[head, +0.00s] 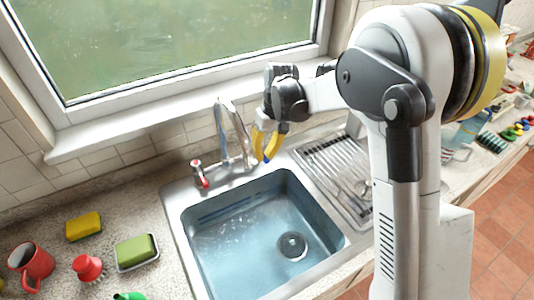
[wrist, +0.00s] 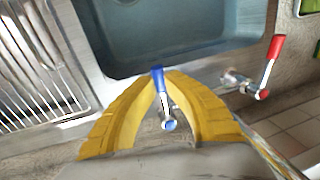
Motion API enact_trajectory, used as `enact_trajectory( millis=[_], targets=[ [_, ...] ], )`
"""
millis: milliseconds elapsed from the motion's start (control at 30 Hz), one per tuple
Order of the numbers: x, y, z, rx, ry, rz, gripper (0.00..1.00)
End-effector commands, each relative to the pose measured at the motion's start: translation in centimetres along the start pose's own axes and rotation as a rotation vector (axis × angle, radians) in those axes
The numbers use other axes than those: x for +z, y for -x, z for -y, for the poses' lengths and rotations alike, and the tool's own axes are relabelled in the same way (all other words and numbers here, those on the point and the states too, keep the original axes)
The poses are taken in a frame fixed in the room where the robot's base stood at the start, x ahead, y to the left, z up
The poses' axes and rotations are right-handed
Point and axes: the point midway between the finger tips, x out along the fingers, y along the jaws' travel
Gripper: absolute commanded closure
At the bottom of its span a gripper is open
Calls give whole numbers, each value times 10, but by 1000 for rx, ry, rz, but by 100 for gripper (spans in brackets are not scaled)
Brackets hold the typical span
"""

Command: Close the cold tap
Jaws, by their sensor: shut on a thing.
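The cold tap (wrist: 157,78) has a blue lever on a chrome base and shows in the wrist view between my yellow fingers. My gripper (wrist: 165,76) is shut on its lever near the sink's back edge. In the head view my gripper (head: 265,148) is right of the chrome spout (head: 235,130), and the cold tap is mostly hidden behind the fingers. The hot tap (head: 199,173) with a red lever stands left of the spout. Its red lever (wrist: 273,50) also shows at the right of the wrist view.
The sink (head: 240,240) holds water or looks wet, with a round drain (head: 292,246). A drying rack (head: 335,170) lies to its right. A yellow sponge (head: 84,226), green sponge (head: 136,250) and red mug (head: 32,263) are on the left counter. A window is behind.

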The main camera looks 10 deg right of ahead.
Motion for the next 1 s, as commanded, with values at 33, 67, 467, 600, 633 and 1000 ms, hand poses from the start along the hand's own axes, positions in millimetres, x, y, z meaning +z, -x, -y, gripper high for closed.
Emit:
enact_trajectory(
  millis=[33, 67, 467, 600, 633, 1000],
  targets=[
    [1, -1, 1, 0, -14, -1, 100],
    [1, -2, 2, 0, -18, -1, 100],
    [1, -1, 2, -1, -17, -1, 63],
    [1, -1, 2, -1, -17, -2, 63],
    [1, -1, 2, -1, -17, -2, 63],
    [1, 50, 2, -1, -18, -2, 63]
  ],
)
